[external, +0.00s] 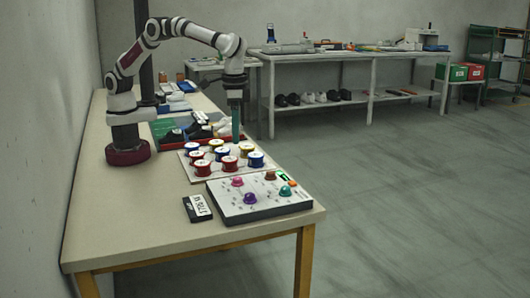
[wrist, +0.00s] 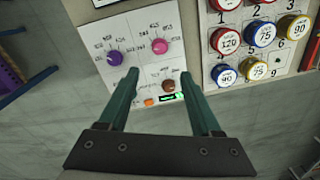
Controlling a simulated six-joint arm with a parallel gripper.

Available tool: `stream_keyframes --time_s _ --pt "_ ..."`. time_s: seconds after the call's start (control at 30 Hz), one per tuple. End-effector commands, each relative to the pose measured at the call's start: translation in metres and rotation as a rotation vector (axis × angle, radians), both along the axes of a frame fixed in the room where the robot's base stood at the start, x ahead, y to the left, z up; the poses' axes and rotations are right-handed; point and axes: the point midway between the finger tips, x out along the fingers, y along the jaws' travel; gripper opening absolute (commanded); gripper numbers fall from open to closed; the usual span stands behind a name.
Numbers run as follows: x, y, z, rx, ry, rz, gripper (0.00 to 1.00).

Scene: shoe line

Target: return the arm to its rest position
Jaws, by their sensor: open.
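My gripper (external: 236,124) points down at the far right end of my arm, above the back right of the spool board (external: 183,168). In the wrist view its two green fingers (wrist: 163,82) are spread apart with nothing between them. The arm is bent up and over from its dark red base on the table (external: 150,222). Below the fingers in the wrist view lies a white panel (wrist: 95,45) with purple, pink and brown knobs. Part of the panel is hidden behind the fingers.
Several labelled spools (external: 230,164) stand on the board. A black label box (external: 197,208) lies left of the knob panel. A tray of shoes (external: 168,130) sits behind the board. A bench (external: 345,56) stands at the back. The table's front left is clear.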

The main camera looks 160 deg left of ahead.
Motion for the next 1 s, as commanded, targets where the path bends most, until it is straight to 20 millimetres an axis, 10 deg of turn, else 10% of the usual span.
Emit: stream_keyframes --time_s 0.67,0.83,1.0 --pt "0.001 -0.004 0.03 0.0 0.001 -0.014 0.65" --pt "-0.029 -0.094 0.082 0.015 0.018 -0.399 0.65" --pt "-0.146 -0.213 0.104 0.036 0.064 -1.065 0.65"
